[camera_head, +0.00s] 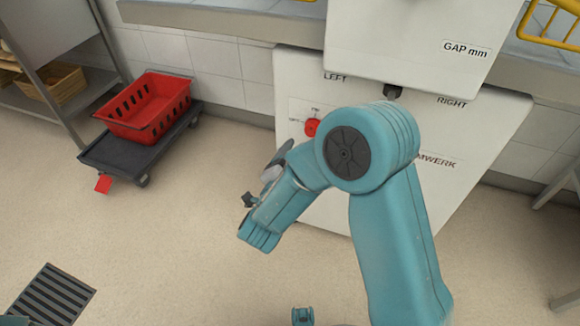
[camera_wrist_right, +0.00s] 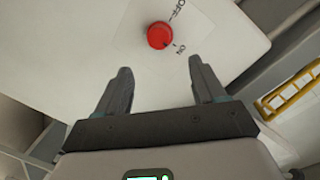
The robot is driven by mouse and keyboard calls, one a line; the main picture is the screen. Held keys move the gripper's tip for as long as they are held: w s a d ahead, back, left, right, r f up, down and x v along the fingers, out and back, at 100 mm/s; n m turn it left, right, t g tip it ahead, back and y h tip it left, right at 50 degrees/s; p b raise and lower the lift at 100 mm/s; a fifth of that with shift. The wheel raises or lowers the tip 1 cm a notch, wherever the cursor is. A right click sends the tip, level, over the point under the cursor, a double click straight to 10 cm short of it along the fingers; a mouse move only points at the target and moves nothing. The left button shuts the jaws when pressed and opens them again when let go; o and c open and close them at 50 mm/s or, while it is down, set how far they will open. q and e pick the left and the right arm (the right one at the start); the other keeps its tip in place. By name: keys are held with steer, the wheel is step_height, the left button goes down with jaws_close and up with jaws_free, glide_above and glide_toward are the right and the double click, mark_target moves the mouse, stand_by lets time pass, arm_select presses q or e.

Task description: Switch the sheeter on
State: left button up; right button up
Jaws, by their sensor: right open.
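The sheeter (camera_head: 300,175) is a big white machine with LEFT, RIGHT and GAP mm labels, partly hidden by my right arm in the head view. Its red round knob (camera_head: 311,127) sits on a pale label plate on the front. In the right wrist view the knob (camera_wrist_right: 160,35) lies beyond the fingertips, with OFF and ON printed beside it. Which mark it points to is too small to tell. My right gripper (camera_wrist_right: 160,68) is open and empty, its fingers apart and not touching the knob. My left gripper is not in view.
A red crate (camera_head: 147,125) rests on a dark low trolley (camera_head: 120,155) at the left. A shelf rack (camera_head: 52,105) with a basket (camera_head: 57,82) stands at the far left. A floor grate (camera_head: 52,297) is at lower left. The floor between is clear.

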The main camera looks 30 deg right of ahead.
steer(key=v, duration=0.5)
steer(key=shift+a+f+p, duration=0.1)
steer(key=shift+a+p, duration=0.05)
steer(key=shift+p, duration=0.15)
steer(key=s+d+f+g, duration=0.2)
steer(key=d+f, duration=0.5)
steer(key=f, duration=0.1)
step_height(320, 180, down, 12)
steer(key=s+a+n+g+y, duration=0.1)
steer(key=a+n+y, duration=0.2)
steer(key=n+y, duration=0.3)
steer(key=s+a+f+n+g+y, duration=0.3)
steer(key=s+a+f+n+y, duration=0.15)
steer(key=s+a, duration=0.25)
steer(key=s+a+f+n+g+y, duration=0.3)
steer(key=s+a+n+g+y, duration=0.1)
steer(key=s+a+n+y, duration=0.25)
step_height(320, 180, up, 31)
steer(key=s+a+p, duration=0.1)
steer(key=s+p, duration=0.1)
steer(key=p, duration=2.9)
steer(key=shift+a+g, duration=0.3)
steer(key=shift+a, duration=0.05)
